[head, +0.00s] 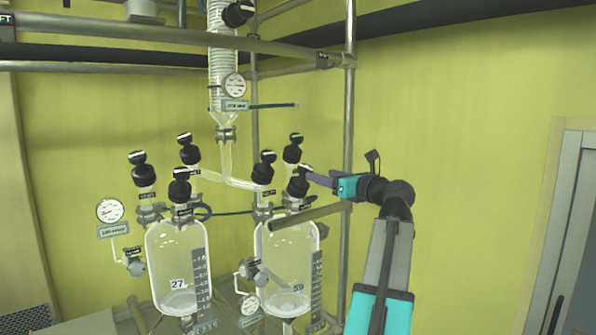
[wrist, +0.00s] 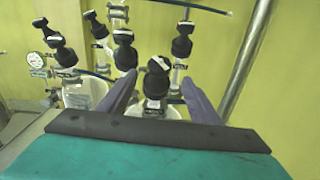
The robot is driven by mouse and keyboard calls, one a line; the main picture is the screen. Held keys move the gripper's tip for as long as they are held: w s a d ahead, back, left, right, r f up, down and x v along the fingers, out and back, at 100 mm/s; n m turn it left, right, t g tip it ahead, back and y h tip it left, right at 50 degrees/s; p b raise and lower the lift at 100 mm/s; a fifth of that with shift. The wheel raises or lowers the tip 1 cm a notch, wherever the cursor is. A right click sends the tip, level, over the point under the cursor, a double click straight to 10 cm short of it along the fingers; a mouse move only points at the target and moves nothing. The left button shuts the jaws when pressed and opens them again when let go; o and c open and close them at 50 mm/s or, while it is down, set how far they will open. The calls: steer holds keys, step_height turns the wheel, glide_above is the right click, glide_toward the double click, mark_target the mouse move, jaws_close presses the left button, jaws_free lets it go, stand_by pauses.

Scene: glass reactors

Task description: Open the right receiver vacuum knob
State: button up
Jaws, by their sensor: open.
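The right receiver (head: 287,250) is a clear glass vessel marked 59, with several black knobs on top. The front right knob (head: 298,184) is black with a white mark on its cap. My gripper (head: 310,175) reaches in from the right, its fingers close beside this knob. In the wrist view my open purple fingers (wrist: 160,80) have a black knob (wrist: 158,84) between them in the picture; I cannot tell whether they touch it. The knob labels are too small to read, so I cannot tell which is the vacuum knob.
The left receiver (head: 178,265), marked 27, stands beside it with its own black knobs. Two other right-receiver knobs, back (head: 292,148) and left (head: 264,167), are close by. A metal post (head: 348,120) rises behind my gripper. A glass column (head: 222,75) hangs above.

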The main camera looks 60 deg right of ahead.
mark_target(301, 169)
steer(key=shift+w, duration=0.15)
steer(key=p+x, duration=0.2)
steer(key=x, duration=1)
steer(key=shift+r+p, duration=0.1)
steer(key=shift+p, duration=0.2)
steer(key=shift+x, duration=0.8)
steer(key=shift+c, duration=0.4)
steer(key=c, duration=1)
